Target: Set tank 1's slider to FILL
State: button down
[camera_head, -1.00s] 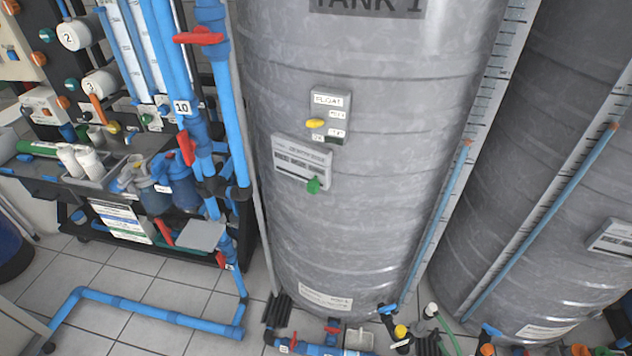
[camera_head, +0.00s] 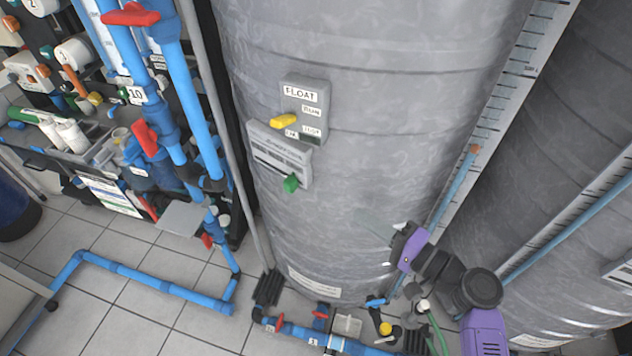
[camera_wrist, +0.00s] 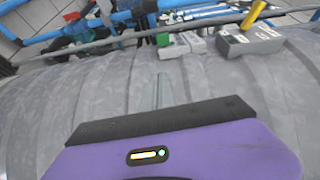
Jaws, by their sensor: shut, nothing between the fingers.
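Tank 1 is the large grey ribbed tank (camera_head: 350,190) in the middle of the head view. On its wall is a grey FLOAT panel (camera_head: 304,94) with a yellow lever (camera_head: 283,120) pointing left; its small labels are hard to read. Just below is a light grey box (camera_head: 275,152) with a green tab (camera_head: 291,183) at its lower edge. No FILL mark is legible. My gripper (camera_head: 375,226) is shut and empty, in front of the tank, below and right of the green tab and apart from it. The wrist view shows the gripper (camera_wrist: 160,90), a green tab (camera_wrist: 163,40) and the yellow lever (camera_wrist: 253,14).
Blue pipes with red valve handles (camera_head: 130,15) stand left of the tank. More blue pipes (camera_head: 150,288) run along the tiled floor. A level scale (camera_head: 520,80) runs down the tank's right side, beside a second grey tank (camera_head: 580,110).

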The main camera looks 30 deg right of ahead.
jog(key=a+y, duration=0.2)
jog(key=p, duration=0.3)
send_near(294, 188)
jog(key=shift+n, duration=0.3)
jog(key=x, duration=0.6)
jog(key=shift+w, duration=0.15)
jog(key=shift+w+a, duration=0.15)
jog(key=shift+w, duration=0.1)
jog(key=shift+w+a+f+b, duration=0.2)
jog(key=shift+w+b, duration=0.1)
jog(key=shift+w, duration=0.1)
jog(key=b+x, duration=0.1)
jog(key=x, duration=0.2)
jog(key=shift+r, duration=0.1)
